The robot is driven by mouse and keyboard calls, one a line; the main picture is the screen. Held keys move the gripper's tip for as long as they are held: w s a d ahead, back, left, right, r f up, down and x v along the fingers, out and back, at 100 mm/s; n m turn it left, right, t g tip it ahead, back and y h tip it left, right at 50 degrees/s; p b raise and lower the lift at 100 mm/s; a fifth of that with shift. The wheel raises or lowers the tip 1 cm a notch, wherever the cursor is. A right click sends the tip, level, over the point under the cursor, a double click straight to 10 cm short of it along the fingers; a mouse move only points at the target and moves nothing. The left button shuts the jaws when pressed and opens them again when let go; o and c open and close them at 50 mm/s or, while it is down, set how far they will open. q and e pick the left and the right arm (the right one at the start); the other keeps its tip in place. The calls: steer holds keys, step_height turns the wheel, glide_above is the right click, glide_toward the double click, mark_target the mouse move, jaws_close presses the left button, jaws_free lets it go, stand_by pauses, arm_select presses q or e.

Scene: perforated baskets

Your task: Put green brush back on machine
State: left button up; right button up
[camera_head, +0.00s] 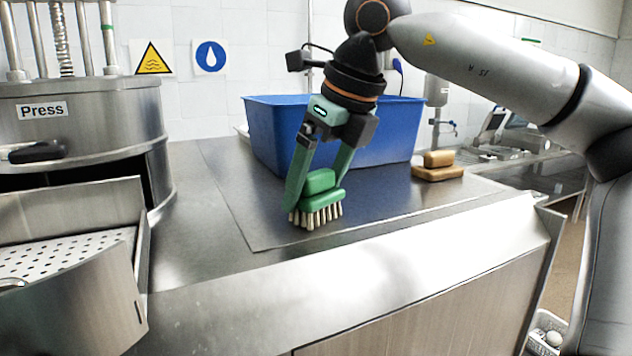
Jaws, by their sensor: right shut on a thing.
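The green brush (319,182) has a green grip and pale bristles that point down. It is at the middle of the camera_head view, over the steel counter (215,265). My right gripper (316,190) reaches down from above and is shut on the brush, with one green finger on each side of it. I cannot tell whether the bristles touch the counter. The machine (85,125), a round steel body labelled "Press", stands at the left. My left gripper is not in view.
A blue tub (275,130) stands behind the brush, partly hidden by my right gripper. A brown brush (438,168) lies on the counter to the right. A perforated steel basket (110,285) sits at the machine's front. The counter's front middle is clear.

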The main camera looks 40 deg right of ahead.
steer(key=shift+f, duration=0.1)
steer(key=o, duration=1)
steer(key=shift+c, duration=0.2)
steer(key=v, duration=1.2)
